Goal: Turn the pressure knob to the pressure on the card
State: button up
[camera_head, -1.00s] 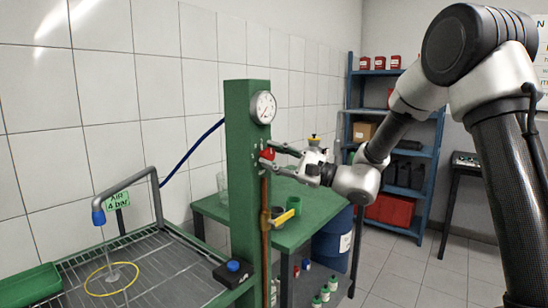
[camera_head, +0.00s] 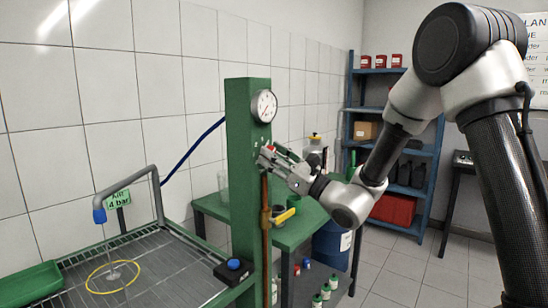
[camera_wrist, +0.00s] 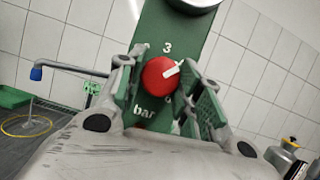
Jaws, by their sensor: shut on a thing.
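The red pressure knob (camera_wrist: 160,76) sits on the green post (camera_head: 245,180), below a round white gauge (camera_head: 263,106). In the wrist view its white pointer mark aims up and right, to the right of a printed "3"; "bar" is printed below left, and another figure is partly hidden. My gripper (camera_wrist: 164,88) is shut on the knob, one finger on each side. In the head view my gripper (camera_head: 270,157) reaches the post from the right and mostly covers the knob. The green card (camera_head: 118,199) on the left reads "4 bar". The gauge needle is too small to read.
A grey pipe frame (camera_head: 157,195) stands over a grated bench (camera_head: 160,262) with a yellow ring (camera_head: 112,276). A black box with a blue button (camera_head: 233,264) is at the post's foot. A green table (camera_head: 295,232) stands behind, a blue shelf (camera_head: 432,150) further back.

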jog(key=shift+m+t+h, duration=0.3)
jog(key=shift+m, duration=0.4)
jog(key=o, duration=1)
jog(key=shift+o, duration=0.2)
jog(key=v, duration=1.2)
